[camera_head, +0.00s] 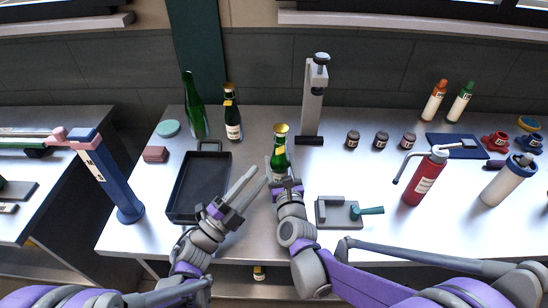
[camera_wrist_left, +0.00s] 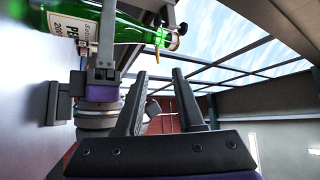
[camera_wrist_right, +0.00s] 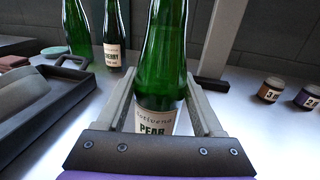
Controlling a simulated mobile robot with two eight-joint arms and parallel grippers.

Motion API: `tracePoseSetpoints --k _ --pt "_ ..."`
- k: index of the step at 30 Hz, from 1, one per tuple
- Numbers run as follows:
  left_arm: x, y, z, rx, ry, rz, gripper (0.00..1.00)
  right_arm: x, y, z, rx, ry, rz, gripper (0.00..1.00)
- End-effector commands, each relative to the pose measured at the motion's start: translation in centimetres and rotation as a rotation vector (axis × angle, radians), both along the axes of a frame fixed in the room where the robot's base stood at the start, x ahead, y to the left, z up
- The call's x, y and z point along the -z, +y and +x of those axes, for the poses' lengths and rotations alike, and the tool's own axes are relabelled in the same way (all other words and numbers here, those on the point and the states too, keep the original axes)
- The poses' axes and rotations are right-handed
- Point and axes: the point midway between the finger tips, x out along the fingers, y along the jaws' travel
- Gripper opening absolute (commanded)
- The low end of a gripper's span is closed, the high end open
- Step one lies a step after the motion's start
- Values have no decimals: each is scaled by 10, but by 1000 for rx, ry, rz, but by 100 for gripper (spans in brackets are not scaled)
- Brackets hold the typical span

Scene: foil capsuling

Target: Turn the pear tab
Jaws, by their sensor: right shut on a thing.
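The pear bottle (camera_head: 279,160) is green glass with a gold top (camera_head: 281,128) and stands upright near the table's middle. Its PEAR label (camera_wrist_right: 155,128) shows in the right wrist view. My right gripper (camera_head: 285,180) is shut on the bottle's lower body, with one finger on each side. My left gripper (camera_head: 254,178) is open and empty, just left of the bottle, its fingers pointing up and right.
A black tray (camera_head: 200,185) lies to the left, with a tall green bottle (camera_head: 194,110) and a cherry bottle (camera_head: 232,120) behind it. A grey upright stand (camera_head: 313,100) is behind right. A grey fixture with a teal handle (camera_head: 340,212) sits right of my right gripper.

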Motion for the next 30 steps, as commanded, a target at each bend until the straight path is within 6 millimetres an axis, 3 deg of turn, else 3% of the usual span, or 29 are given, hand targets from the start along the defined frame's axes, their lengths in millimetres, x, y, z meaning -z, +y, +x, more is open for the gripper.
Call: tracePoseSetpoints --k 1,13,26,30 --pt "6 0 0 0 0 0 38 0 0 0 0 0 0 0" --pt "-18 -39 45 2 1 -1 38 0 0 0 0 0 0 0" --pt "-23 -46 53 0 0 0 38 0 0 0 0 0 0 0" --pt "-23 -46 53 0 0 0 16 0 0 0 0 0 0 0"
